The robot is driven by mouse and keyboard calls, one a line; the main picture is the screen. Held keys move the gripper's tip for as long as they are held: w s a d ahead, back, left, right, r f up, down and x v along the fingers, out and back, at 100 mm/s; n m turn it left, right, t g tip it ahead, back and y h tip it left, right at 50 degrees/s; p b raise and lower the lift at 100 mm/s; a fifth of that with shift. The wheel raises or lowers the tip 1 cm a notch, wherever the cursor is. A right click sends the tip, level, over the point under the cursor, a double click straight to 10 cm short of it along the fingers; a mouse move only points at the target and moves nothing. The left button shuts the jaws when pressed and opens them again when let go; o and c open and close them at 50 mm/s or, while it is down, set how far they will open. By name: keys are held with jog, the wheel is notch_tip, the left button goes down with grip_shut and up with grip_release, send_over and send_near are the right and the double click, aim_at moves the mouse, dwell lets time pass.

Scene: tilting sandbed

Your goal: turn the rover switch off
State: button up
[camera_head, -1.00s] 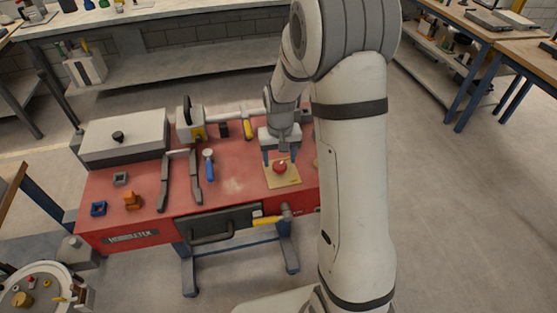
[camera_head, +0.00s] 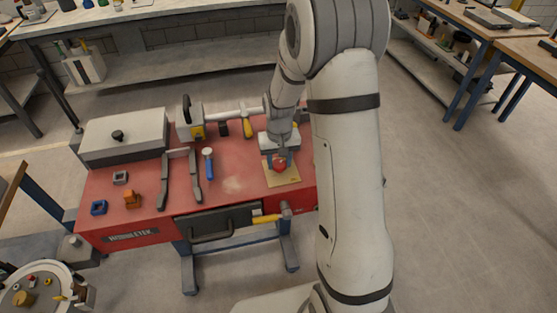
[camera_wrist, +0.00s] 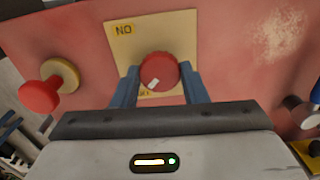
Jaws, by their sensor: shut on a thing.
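The rover switch is a round red knob (camera_head: 279,165) on a yellow plate (camera_head: 284,181) near the right end of the red bench top. In the wrist view the knob (camera_wrist: 158,70) has a white mark towards its lower left. The plate (camera_wrist: 184,40) reads "ON", upside down, at its upper left. A second label below the knob is mostly hidden. My gripper (camera_wrist: 160,88) has its blue fingers on both sides of the knob and is shut on it; it also shows in the head view (camera_head: 279,157).
A blue-handled tool (camera_head: 208,165), dark bars, an orange block (camera_head: 132,199) and a grey lidded box (camera_head: 122,137) are left of the plate. In the wrist view a red knob on a tan base (camera_wrist: 42,95) stands at left. The drawer handle (camera_head: 211,232) is at the front.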

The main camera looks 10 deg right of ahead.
aim_at(279, 163)
jog(key=shift+n+b, duration=0.4)
jog(key=shift+b, duration=0.05)
jog(key=o, duration=0.9)
jog(key=shift+o, duration=0.2)
jog(key=shift+r, duration=0.15)
notch_tip(279, 163, up, 8)
jog(key=shift+f, duration=0.2)
